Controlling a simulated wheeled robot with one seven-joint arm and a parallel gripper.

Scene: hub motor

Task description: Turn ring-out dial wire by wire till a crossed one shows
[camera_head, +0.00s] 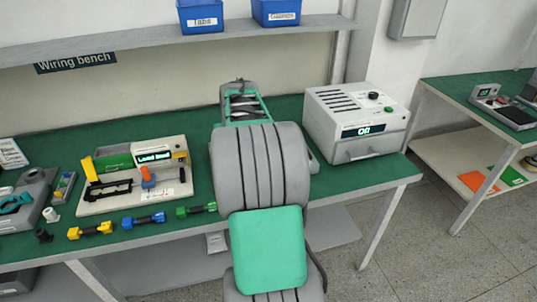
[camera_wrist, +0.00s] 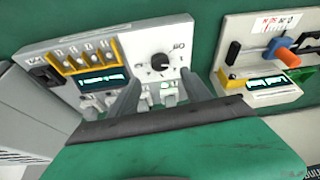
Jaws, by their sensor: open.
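The ring-out unit, a pale box (camera_wrist: 124,42), lies under my gripper in the wrist view. Its black dial (camera_wrist: 160,62) has a pale pointer mark and sits on the panel's right part. A lit display (camera_wrist: 103,82) shows text too blurred to read. A yellow-framed row of several terminals (camera_wrist: 87,54) is above the display. My gripper (camera_wrist: 162,79) is open, its two dark fingers apart on either side of the space just below the dial in the picture; I cannot tell whether they touch anything. In the head view my arm hides the unit and gripper.
A tester reading "Lead" (camera_head: 110,193) stands left on the green bench. Yellow (camera_head: 90,230), blue (camera_head: 143,220) and green (camera_head: 196,209) connectors lie before it. A white box showing "Off" (camera_head: 350,150) stands right. Blue bins (camera_head: 200,16) sit on the shelf above.

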